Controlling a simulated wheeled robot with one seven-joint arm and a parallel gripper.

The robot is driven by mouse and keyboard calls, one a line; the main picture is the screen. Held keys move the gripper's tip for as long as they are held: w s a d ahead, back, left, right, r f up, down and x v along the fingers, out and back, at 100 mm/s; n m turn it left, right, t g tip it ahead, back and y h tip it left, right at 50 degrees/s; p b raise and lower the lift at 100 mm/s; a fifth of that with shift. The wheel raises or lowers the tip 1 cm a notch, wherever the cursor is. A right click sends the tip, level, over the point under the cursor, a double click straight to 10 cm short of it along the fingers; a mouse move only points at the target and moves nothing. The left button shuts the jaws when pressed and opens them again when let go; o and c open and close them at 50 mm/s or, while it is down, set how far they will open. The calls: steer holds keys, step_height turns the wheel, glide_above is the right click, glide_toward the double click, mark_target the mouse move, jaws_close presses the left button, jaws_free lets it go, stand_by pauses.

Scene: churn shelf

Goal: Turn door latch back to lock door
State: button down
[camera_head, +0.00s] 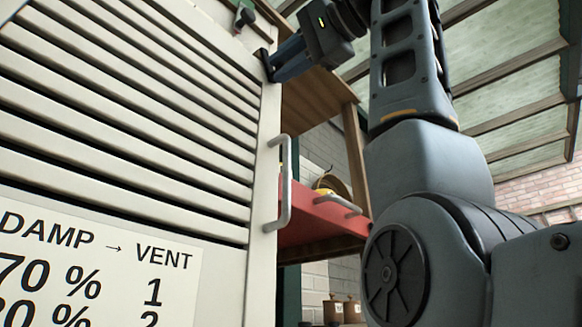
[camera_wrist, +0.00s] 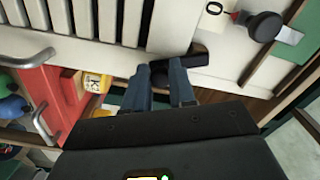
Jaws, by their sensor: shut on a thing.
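The white louvered door (camera_head: 120,110) fills the left of the head view, with a metal bar handle (camera_head: 284,185) on its right edge. The handle also shows at the left of the wrist view (camera_wrist: 28,58). The small black door latch (camera_head: 264,58) sits near the door's upper right edge. In the wrist view the latch (camera_wrist: 195,52) lies at the fingertips, against the white panel. My gripper (camera_head: 272,73) is shut on the latch; its two blue-grey fingers (camera_wrist: 162,80) are on either side of a black part of it. The fingers hide part of the latch.
A black knob with a red part (camera_wrist: 262,25) is beside a "0" mark. It shows at the top of the head view (camera_head: 243,17). A red drawer (camera_head: 318,220) with a metal handle and a wooden shelf (camera_head: 318,92) stand right of the door. A vent sign (camera_head: 95,260) is on the door.

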steer(key=m, duration=0.2)
steer(key=s+a+m+b, duration=0.1)
steer(key=m, duration=0.1)
steer(key=shift+s+a+f+m, duration=0.1)
steer(key=shift+s+f+m, duration=0.1)
steer(key=shift+m, duration=0.1)
stand_by(0.3)
steer(key=c, duration=1)
jaws_free()
steer(key=shift+o, duration=0.2)
steer(key=shift+s, duration=0.1)
steer(key=b+v, duration=0.2)
steer(key=v, duration=0.5)
steer(key=shift+s+d+b, duration=0.25)
steer(key=shift+d+b, duration=0.05)
